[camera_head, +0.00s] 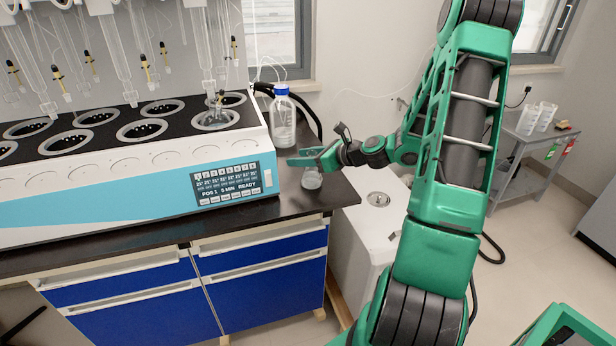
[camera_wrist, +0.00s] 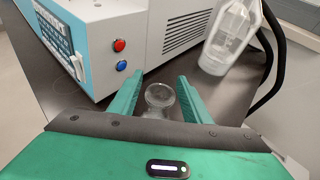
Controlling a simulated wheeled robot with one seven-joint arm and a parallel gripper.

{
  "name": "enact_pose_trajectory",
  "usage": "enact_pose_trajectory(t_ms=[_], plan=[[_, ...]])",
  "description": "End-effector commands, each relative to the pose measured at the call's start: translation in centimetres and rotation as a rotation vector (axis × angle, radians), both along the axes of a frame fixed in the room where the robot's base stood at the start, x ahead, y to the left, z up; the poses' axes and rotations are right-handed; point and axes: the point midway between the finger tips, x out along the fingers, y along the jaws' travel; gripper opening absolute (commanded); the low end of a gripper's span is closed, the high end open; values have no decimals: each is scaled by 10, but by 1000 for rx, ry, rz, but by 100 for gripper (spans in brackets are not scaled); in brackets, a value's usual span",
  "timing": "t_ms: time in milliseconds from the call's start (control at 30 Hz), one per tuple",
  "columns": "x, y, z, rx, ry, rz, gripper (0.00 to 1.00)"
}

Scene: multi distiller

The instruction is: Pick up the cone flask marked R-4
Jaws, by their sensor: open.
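A small clear glass flask (camera_head: 312,180) stands on the dark bench top, just right of the multi-position distiller. In the wrist view the flask (camera_wrist: 160,98) shows its round rim from above, between the two green fingers. No R-4 marking can be read on it. My gripper (camera_head: 305,160) is at the flask, fingers apart on either side of it. In the wrist view my gripper (camera_wrist: 158,92) is open, with gaps between the flask and both fingers. The flask's lower body is partly hidden by the gripper's front edge.
The white and blue distiller (camera_head: 130,190) fills the bench to the left; its side has a red button (camera_wrist: 119,45) and a blue button (camera_wrist: 121,66). A blue-capped bottle (camera_head: 283,118) with tubing stands behind the flask. The bench's right edge is close by.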

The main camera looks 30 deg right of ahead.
Motion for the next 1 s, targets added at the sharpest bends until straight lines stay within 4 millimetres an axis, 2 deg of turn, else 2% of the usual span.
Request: enact_pose_trajectory(t_ms=[200,300,400,1000], plan=[[1,1,0,0,0,0,44],[1,1,0,0,0,0,20],[1,1,0,0,0,0,0],[1,1,7,0,-1,0,0]])
